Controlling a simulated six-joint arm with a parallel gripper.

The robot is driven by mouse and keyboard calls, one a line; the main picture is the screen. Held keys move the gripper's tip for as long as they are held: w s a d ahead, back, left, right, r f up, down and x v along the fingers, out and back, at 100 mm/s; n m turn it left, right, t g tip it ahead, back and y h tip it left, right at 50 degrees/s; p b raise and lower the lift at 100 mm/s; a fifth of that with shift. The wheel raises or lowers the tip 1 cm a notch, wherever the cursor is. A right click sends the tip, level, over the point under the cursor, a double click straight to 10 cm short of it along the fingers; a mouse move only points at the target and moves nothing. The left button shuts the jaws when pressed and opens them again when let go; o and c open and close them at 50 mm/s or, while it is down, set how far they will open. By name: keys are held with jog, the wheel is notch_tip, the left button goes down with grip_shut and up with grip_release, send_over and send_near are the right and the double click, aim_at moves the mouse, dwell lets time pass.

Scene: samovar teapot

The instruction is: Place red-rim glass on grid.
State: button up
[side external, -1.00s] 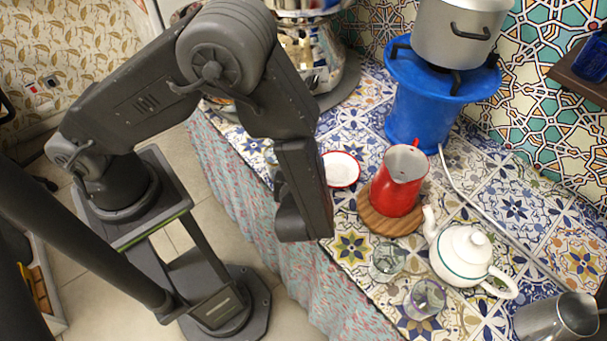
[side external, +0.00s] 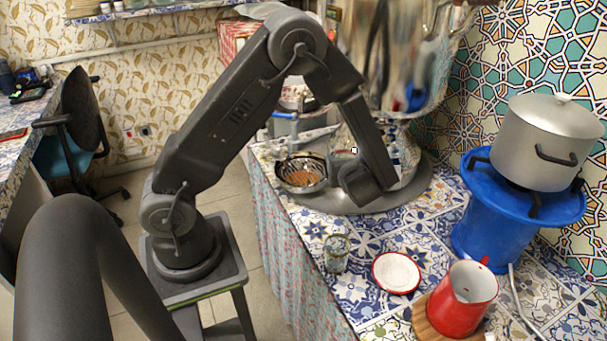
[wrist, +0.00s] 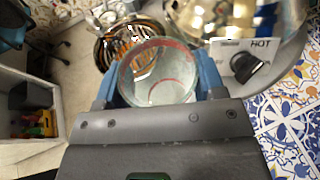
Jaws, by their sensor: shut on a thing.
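My gripper (wrist: 158,80) is shut on a clear glass (wrist: 158,92), with one blue finger on each side. A reddish ring shows inside the glass in the wrist view. In the side view my gripper (side external: 360,184) is beside the samovar; its fingers and the held glass are hidden there. A round metal bowl with a grid (side external: 302,172) stands at the samovar's foot, left of my gripper. In the wrist view the grid (wrist: 118,38) lies just beyond the glass, partly covered by it. I cannot tell the height of the glass above it.
The shiny samovar (side external: 395,60) stands on a grey tray (side external: 415,197) behind my gripper. Another glass (side external: 337,253), a red-rimmed saucer (side external: 396,272) and a red jug (side external: 463,300) stand on the tiled counter. A blue stove (side external: 500,225) bears a pot (side external: 548,140).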

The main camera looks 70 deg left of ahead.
jog(key=s+a+r+n+g+y, duration=0.1)
jog(key=s+a+n+g, duration=0.1)
jog(key=a, duration=0.6)
jog(key=s+a+r+n+g, duration=0.1)
jog(key=s+a+r+g, duration=0.1)
jog(key=a, duration=0.7)
send_over(302, 172)
notch_tip(302, 172, down, 6)
jog(key=r, duration=0.1)
jog(key=shift+d+f, duration=0.1)
jog(key=shift+f, duration=2.55)
jog(key=shift+f, duration=0.2)
jog(key=o, duration=1)
jog(key=shift+c, duration=0.2)
